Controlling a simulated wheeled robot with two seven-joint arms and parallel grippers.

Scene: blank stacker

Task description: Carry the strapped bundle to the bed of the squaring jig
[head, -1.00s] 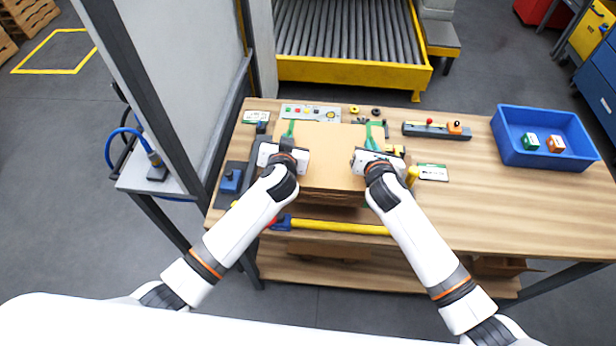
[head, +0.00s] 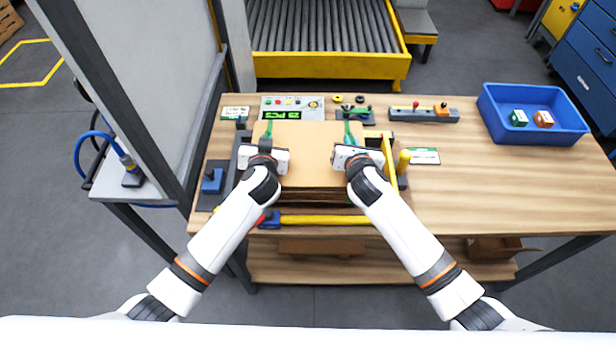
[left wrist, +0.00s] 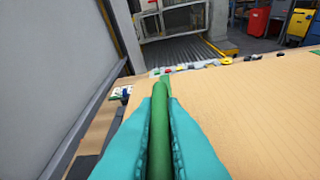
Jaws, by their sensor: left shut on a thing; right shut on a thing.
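The strapped bundle (head: 305,165) is a stack of brown cardboard sheets with a green strap loop near each side. My left gripper (head: 264,142) is shut on the left loop; in the left wrist view its teal fingers (left wrist: 160,125) pinch the green strap (left wrist: 160,150). My right gripper (head: 350,142) is shut on the right loop. The bundle is level over the squaring jig (head: 242,158), between its dark left wall and the yellow bar on the right. The bed is hidden under the bundle; I cannot tell whether they touch.
A control panel (head: 292,106) with a green-lit display stands behind the bundle. A yellow bar (head: 325,220) runs along the front. A yellow post (head: 402,162) stands to the right. A blue bin (head: 535,135) is at the far right.

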